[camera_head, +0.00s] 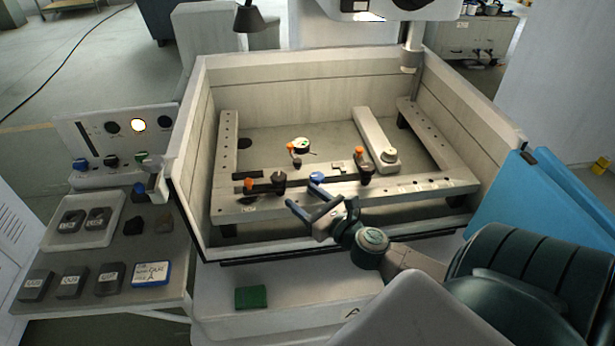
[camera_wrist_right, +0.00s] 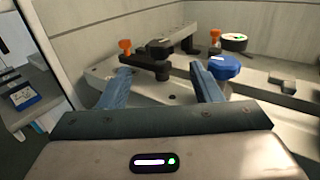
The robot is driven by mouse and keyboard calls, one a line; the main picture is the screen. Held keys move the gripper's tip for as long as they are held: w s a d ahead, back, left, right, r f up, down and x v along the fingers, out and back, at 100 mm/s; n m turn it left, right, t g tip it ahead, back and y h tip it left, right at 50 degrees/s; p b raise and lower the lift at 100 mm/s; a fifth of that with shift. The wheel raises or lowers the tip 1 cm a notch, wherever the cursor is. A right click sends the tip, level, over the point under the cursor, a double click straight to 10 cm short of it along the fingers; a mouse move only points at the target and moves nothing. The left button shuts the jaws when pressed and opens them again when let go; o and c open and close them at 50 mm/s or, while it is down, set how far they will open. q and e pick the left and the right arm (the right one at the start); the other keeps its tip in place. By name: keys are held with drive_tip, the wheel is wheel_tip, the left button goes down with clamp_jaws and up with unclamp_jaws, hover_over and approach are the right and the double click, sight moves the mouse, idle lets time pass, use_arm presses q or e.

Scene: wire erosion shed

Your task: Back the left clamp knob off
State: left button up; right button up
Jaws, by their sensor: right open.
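The left clamp has a dark knob (camera_head: 278,178) on the near rail of the tank. In the right wrist view the dark knob (camera_wrist_right: 158,48) stands beyond my fingers, between them across the picture. An orange piece (camera_head: 248,183) stands just left of it. My right gripper (camera_head: 308,198) is open and empty, in front of the near rail, with its two blue fingers pointing toward the clamp. The fingers appear apart from the knob. The right clamp's dark knob (camera_head: 366,174) stands farther right on the rail. My left gripper is not in view.
A blue knob (camera_head: 317,177) sits on the rail close to my right finger and also shows in the right wrist view (camera_wrist_right: 223,67). A round part (camera_head: 301,145) lies behind the rail. Tank walls (camera_head: 300,72) surround the rails. A side table with dark blocks (camera_head: 70,284) stands left.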

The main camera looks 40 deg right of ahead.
drive_tip(key=shift+s, duration=0.3)
drive_tip(key=shift+a+r, duration=0.1)
drive_tip(key=a+r+n+y+b, duration=0.25)
drive_tip(key=a+n+y, duration=0.4)
drive_tip(key=n, duration=0.85)
drive_tip(key=n+h+b, duration=0.5)
drive_tip(key=n+h, duration=0.7)
drive_tip(key=n, duration=0.5)
approach(282, 183)
drive_tip(key=w, duration=0.2)
drive_tip(key=shift+g, duration=0.3)
drive_tip(key=p+x, duration=0.1)
drive_tip(key=x, duration=0.2)
drive_tip(key=p+x, duration=0.1)
drive_tip(key=x, duration=0.2)
drive_tip(key=p+x, duration=0.1)
drive_tip(key=x, duration=0.2)
drive_tip(key=shift+d+r, duration=0.25)
drive_tip(key=shift+r, duration=0.05)
drive_tip(key=shift+w+d+f, duration=0.1)
drive_tip(key=shift+w, duration=0.4)
